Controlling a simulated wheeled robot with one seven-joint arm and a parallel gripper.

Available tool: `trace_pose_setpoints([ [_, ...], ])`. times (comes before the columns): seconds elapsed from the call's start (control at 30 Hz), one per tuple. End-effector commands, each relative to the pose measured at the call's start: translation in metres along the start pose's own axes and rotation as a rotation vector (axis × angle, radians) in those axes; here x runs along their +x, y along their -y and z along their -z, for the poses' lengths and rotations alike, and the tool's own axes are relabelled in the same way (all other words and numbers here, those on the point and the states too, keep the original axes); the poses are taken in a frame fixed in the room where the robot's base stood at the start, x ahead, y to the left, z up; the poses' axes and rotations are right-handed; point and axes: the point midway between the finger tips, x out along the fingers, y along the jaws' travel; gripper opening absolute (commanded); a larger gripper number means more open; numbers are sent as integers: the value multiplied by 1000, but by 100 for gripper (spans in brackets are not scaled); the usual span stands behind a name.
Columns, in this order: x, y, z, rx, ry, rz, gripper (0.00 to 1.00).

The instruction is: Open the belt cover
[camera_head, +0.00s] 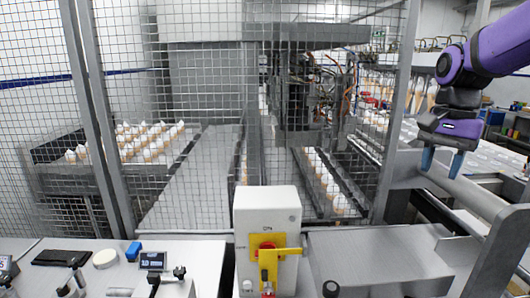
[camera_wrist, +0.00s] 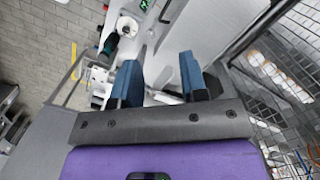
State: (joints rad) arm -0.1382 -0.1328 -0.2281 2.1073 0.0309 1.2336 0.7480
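My gripper (camera_head: 441,164) is at the upper right in the head view, pointing down. Its two blue fingers are apart with nothing held between them; they also show apart in the wrist view (camera_wrist: 160,82). A thick grey rail (camera_head: 470,193) runs just below and beside the fingertips; whether they touch it I cannot tell. A flat grey metal panel (camera_head: 380,255) lies at the lower right, left of and below my gripper. It looks like the belt cover and appears flat, but I cannot be sure that it is the cover.
A wire mesh fence (camera_head: 200,90) closes off the machine, with rows of cones (camera_head: 150,143) behind it. A white control box (camera_head: 267,230) with a yellow and red switch stands at the front middle. A white table (camera_head: 110,275) with small devices is at the lower left.

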Motion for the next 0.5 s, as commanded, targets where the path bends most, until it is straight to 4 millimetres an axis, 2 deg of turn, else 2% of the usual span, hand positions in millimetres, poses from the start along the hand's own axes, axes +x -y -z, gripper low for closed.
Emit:
trace_pose_setpoints([
  [0.23, -10, -38, -49, -285, -135, 116, 40],
  [0.5, -4, -74, -98, -585, -327, 176, 40],
])
